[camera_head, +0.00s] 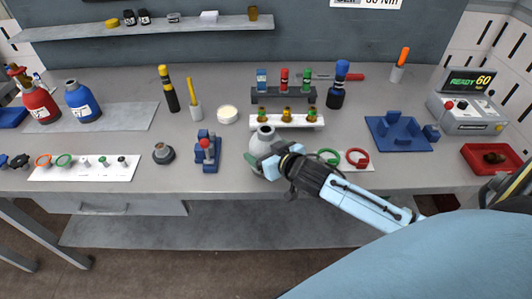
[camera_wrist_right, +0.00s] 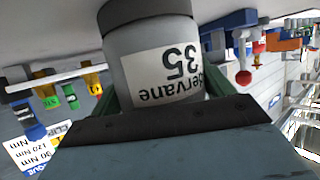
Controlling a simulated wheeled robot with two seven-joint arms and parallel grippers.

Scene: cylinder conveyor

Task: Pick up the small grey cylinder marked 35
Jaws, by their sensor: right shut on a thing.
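The small grey cylinder (camera_head: 263,138) is at the front middle of the bench, its narrower top showing above my right gripper. In the right wrist view the cylinder (camera_wrist_right: 120,45) fills the centre, and its white label reads 35, upside down. My right gripper (camera_head: 258,160) is shut on it, with the green fingers on either side of its body. The gripper hides part of the cylinder in the head view. I cannot tell whether its base touches the bench. My left gripper is not in view.
A blue fixture with a red knob (camera_head: 208,152) stands close left of the cylinder. A white rack (camera_head: 300,123) with several small coloured pieces is behind it. A green ring (camera_head: 328,157) and a red ring (camera_head: 358,158) lie to the right. A blue tray (camera_head: 402,146) is further right.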

